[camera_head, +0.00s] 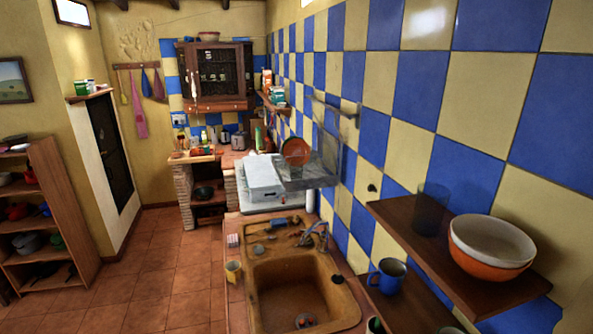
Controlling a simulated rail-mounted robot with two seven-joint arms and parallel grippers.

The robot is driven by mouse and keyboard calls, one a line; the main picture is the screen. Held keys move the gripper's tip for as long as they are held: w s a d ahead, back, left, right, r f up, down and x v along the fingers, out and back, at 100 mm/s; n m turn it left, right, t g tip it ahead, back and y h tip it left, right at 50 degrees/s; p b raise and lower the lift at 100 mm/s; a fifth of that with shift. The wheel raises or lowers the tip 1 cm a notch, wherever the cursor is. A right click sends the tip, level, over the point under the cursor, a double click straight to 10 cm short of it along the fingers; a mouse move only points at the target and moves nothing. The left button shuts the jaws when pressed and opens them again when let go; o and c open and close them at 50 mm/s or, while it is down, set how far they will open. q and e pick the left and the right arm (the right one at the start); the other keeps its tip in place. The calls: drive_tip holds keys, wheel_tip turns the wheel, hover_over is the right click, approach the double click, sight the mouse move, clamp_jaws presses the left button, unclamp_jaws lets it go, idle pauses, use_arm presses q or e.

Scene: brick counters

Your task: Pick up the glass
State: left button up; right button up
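A dark, see-through glass (431,208) stands upright on the upper wooden wall shelf (425,253) at the right. It is close to the blue and cream tiled wall. Neither of my grippers shows in this view, so I cannot see their state or place.
Nested bowls (490,246), white inside and orange outside, sit right of the glass on its shelf. A blue mug (388,276) stands on a lower shelf. A brown sink (300,285) with a tap fills the counter, and a yellow mug (233,271) is on its left edge.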

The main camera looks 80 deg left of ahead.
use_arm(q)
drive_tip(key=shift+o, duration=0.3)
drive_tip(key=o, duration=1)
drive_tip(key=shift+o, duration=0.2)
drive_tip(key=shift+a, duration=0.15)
